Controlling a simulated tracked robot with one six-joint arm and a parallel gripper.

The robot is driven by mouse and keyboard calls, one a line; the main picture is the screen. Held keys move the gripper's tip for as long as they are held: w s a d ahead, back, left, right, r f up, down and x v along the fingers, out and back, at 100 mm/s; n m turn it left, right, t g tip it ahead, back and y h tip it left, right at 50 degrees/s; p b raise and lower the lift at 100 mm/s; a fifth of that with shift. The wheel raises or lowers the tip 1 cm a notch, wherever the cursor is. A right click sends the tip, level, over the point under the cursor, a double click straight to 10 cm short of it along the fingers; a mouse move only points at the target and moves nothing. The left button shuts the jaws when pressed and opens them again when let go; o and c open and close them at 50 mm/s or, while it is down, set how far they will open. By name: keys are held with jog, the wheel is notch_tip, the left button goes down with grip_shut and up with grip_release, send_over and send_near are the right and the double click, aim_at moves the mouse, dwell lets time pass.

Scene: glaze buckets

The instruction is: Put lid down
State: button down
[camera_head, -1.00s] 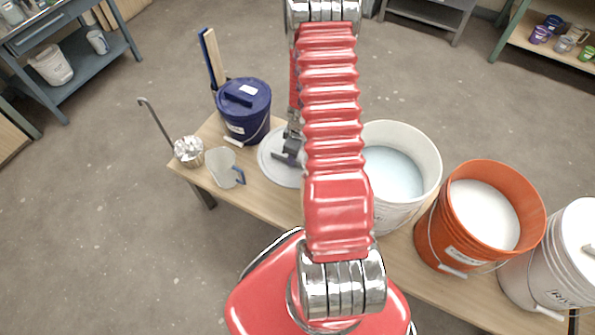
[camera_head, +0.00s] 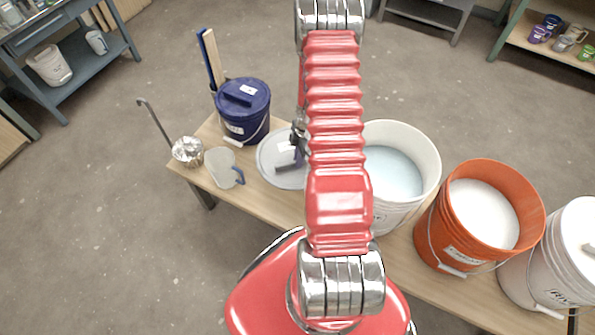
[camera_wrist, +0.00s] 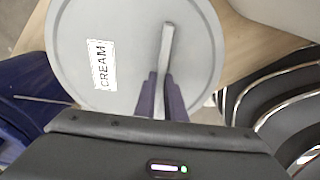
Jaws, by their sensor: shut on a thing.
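A round light-grey lid (camera_head: 270,150) with a raised bar handle is at table height between the blue bucket and the open white bucket. In the wrist view the lid (camera_wrist: 130,60) fills the upper middle, with a white "CREAM" label left of the handle. My gripper (camera_wrist: 161,92) is shut on the near end of the lid's handle, one finger on each side. In the head view my gripper (camera_head: 296,156) is partly hidden behind my arm, which also covers the lid's right edge. I cannot tell whether the lid touches the table.
The wooden table (camera_head: 255,195) holds a lidded blue bucket (camera_head: 243,112), a clear pitcher (camera_head: 222,166), a metal ladle (camera_head: 188,151), an open white bucket (camera_head: 400,170), an orange bucket (camera_head: 480,215) and another white bucket (camera_head: 565,255).

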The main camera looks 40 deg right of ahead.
jog(key=shift+f, duration=2.9)
jog(key=shift+f, duration=0.1)
jog(key=shift+f, duration=2)
jog(key=c, duration=1.8)
grip_release()
jog(key=r, duration=0.4)
jog(key=d+r, duration=0.1)
jog(key=r, duration=0.7)
jog(key=shift+s+d, duration=0.3)
jog(key=shift+s, duration=0.1)
